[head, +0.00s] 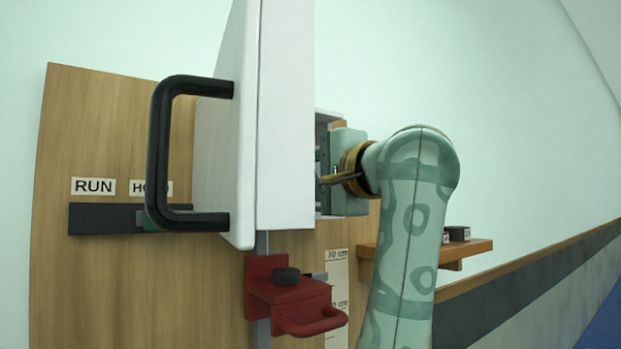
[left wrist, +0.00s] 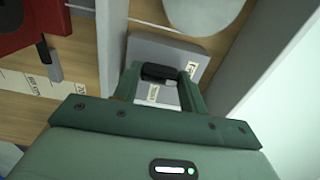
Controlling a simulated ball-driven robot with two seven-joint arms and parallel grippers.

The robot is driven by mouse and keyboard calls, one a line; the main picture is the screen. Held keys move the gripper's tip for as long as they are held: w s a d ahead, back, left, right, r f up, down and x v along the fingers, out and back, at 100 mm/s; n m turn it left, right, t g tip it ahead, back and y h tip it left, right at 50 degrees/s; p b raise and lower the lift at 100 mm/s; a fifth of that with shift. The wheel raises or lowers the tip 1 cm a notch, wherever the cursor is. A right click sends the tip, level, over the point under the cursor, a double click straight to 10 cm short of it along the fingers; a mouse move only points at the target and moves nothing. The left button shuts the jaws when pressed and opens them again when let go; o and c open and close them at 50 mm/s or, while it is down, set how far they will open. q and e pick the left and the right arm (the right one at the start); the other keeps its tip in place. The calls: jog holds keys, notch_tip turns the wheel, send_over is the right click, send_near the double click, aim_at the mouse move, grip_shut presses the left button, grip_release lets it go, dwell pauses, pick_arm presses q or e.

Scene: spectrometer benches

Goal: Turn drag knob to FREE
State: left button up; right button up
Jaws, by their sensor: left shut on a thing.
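The drag knob (left wrist: 158,72) is a small dark knob on a grey block (left wrist: 155,47) in the left wrist view. My left gripper (left wrist: 158,80) has its green fingers on either side of the knob and is shut on it. Small pale labels sit beside the knob, one at its right and one below it; their words are too small to read. Which way the knob points cannot be told. In the head view my left gripper (head: 324,165) reaches in behind the right side of a white panel, which hides the knob. My right gripper is not in view.
The white panel (head: 285,120) with a black handle (head: 160,150) stands in front of the wooden board (head: 95,280). A red carriage (head: 290,295) sits below on a grey rail, by a centimetre scale (head: 336,290). A wooden shelf (head: 475,246) is at right.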

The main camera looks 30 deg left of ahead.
pick_arm(q)
jog(key=o, duration=1)
jog(key=shift+b+v, duration=2.15)
jog(key=shift+v, duration=6.05)
jog(key=shift+a+f, duration=0.15)
